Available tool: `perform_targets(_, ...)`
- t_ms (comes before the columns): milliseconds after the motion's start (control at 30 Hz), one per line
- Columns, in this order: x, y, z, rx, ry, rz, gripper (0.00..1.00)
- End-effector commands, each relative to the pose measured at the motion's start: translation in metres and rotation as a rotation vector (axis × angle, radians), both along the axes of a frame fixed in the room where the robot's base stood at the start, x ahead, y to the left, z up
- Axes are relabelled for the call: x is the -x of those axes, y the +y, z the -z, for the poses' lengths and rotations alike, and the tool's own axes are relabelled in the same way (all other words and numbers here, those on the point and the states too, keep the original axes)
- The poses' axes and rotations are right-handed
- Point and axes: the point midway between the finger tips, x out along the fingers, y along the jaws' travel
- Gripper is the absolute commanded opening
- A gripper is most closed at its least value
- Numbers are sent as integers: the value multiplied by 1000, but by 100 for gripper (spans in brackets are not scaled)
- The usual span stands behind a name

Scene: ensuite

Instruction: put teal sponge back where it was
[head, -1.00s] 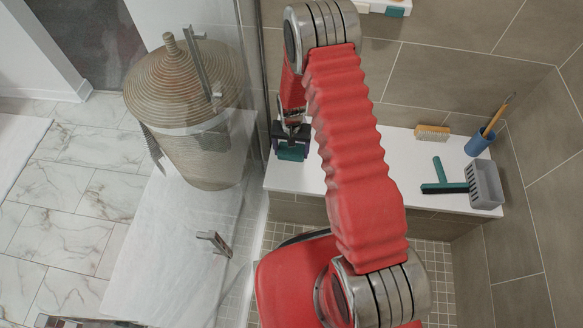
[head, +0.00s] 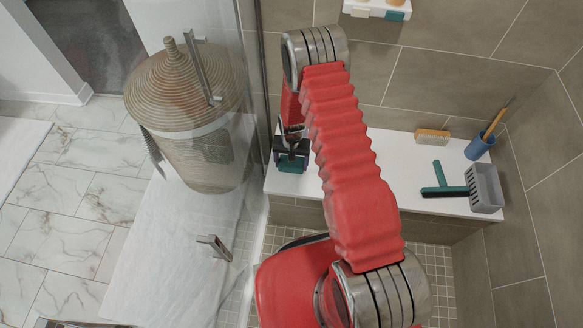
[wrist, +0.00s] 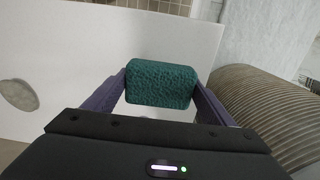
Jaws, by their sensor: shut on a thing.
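The teal sponge (wrist: 160,84) is a rounded, textured block between the two fingers of my gripper (wrist: 158,88) in the wrist view. The fingers press on its left and right ends. In the head view, my gripper (head: 291,156) is at the left end of the white bench (head: 390,188), and the sponge (head: 292,166) shows just below it, partly covered. I cannot tell whether the sponge touches the bench.
A glass panel and wicker basket (head: 190,120) stand left of my gripper. The bench's right end holds a brush (head: 432,135), blue cup (head: 479,147), teal squeegee (head: 445,180) and grey caddy (head: 485,188). A white wall shelf (head: 372,10) is above. The bench middle looks clear.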

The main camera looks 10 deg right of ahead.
Motion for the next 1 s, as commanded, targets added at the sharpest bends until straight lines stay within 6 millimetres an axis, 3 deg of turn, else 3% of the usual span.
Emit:
perform_targets(300, 1, 0, 34, 0, 2, 1, 56)
perform_targets(700, 0, 0, 37, 0, 1, 1, 56)
perform_targets(733, 0, 0, 38, 0, 1, 1, 78)
perform_targets(1000, 1, 0, 37, 0, 1, 1, 96)
